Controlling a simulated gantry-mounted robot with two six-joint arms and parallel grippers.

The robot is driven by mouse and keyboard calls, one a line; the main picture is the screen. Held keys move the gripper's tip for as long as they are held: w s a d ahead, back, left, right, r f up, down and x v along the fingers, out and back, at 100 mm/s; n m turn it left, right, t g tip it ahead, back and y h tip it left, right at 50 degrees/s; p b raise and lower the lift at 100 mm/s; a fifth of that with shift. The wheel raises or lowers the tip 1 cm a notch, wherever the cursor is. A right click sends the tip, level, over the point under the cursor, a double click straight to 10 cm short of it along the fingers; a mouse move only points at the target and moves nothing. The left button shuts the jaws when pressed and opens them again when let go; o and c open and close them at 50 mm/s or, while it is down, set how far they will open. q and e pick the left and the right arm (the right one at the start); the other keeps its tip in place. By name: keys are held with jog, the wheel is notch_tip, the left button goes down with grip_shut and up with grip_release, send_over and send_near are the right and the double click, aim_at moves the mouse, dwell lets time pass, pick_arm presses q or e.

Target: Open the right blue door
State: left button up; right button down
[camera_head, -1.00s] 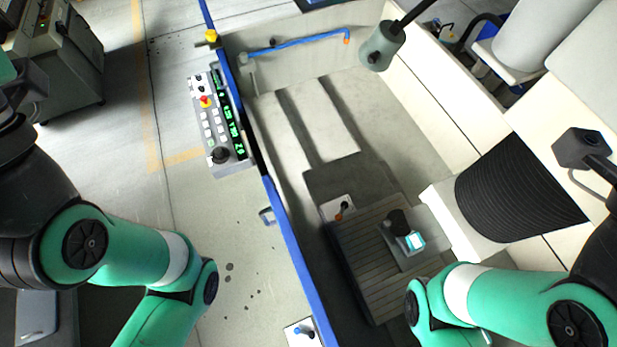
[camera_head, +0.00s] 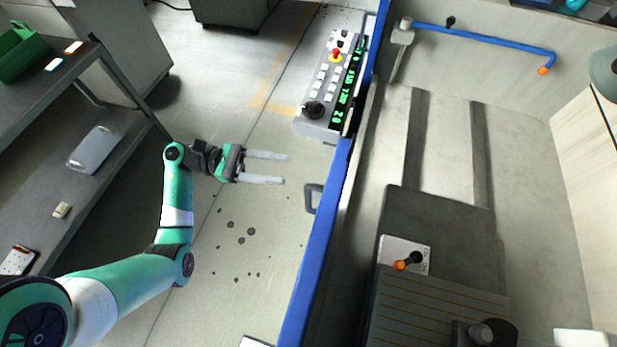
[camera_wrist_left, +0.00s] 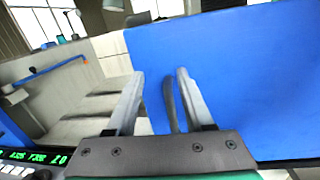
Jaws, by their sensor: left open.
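The right blue door shows edge-on as a long blue strip (camera_head: 318,247) in the head view. In the left wrist view the door (camera_wrist_left: 245,80) fills the right side as a flat blue panel. Its dark handle (camera_head: 314,198) stands out on the door's left side in the head view. My left gripper (camera_head: 286,169) is open and empty, left of the handle and slightly above it in the picture, apart from it. In the left wrist view the handle (camera_wrist_left: 170,104) appears between the two open fingers (camera_wrist_left: 160,75). My right gripper is out of view.
A control panel (camera_head: 330,85) with buttons and a green display sits above the handle in the picture. The open machine basin (camera_head: 445,150) lies right of the door. A grey shelf (camera_head: 100,150) stands at the left.

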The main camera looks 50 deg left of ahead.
pick_arm(q)
jog(key=n+y+b, duration=0.1)
jog(key=n+b, duration=0.1)
send_near(308, 193)
notch_tip(308, 193, down, 2)
jog(key=a, duration=0.1)
jog(key=p+x, duration=0.1)
jog(key=x, duration=0.9)
jog(key=shift+w+d, duration=0.15)
jog(key=shift+w, duration=0.2)
jog(key=shift+f, duration=0.1)
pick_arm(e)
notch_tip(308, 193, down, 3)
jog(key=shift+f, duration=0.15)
pick_arm(q)
grip_shut()
